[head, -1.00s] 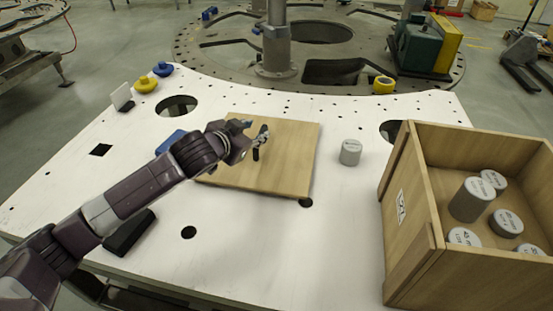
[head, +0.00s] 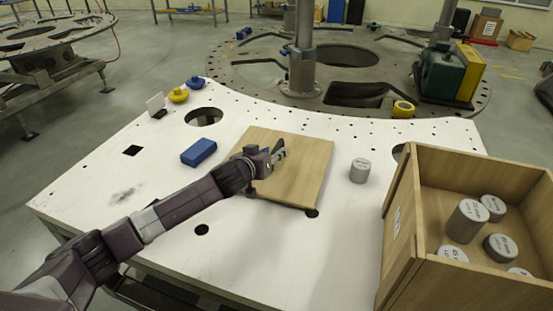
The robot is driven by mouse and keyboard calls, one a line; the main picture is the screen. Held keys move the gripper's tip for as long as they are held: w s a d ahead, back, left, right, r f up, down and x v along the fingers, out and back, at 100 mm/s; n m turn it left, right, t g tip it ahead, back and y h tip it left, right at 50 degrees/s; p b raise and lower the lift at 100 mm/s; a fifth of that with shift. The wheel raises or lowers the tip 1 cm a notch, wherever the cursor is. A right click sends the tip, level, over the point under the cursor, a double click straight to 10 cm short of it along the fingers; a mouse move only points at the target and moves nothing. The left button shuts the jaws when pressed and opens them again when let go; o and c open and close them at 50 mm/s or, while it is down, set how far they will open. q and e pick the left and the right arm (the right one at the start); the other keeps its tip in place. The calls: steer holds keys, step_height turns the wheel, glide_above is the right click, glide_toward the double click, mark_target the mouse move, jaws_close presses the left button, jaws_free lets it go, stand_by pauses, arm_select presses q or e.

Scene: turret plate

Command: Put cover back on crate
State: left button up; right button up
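The wooden crate (head: 397,225) stands open at the right of the white plate, with several grey metal cylinders (head: 467,221) inside. The cover appears to be the flat square wooden board (head: 305,172) lying on the white plate left of the crate. My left gripper (head: 277,157) is over the board's left-middle part. Its fingers look close to the board's surface; I cannot tell whether they touch it or how far apart they are. My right gripper is not in view.
A grey cylinder (head: 359,170) stands on the white plate (head: 330,245) between board and crate. A blue block (head: 198,151) lies left of the board. Yellow (head: 178,95) and blue (head: 195,84) knobs sit at the back left. The plate has several holes.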

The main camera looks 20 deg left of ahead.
mark_target(275, 148)
arm_select(q)
steer(key=shift+a+p+x, duration=0.2)
steer(key=shift+p+x, duration=0.2)
steer(key=shift+x, duration=1.5)
steer(key=shift+c, duration=0.3)
jaws_close()
steer(key=shift+w+r, duration=0.1)
steer(key=shift+r, duration=0.15)
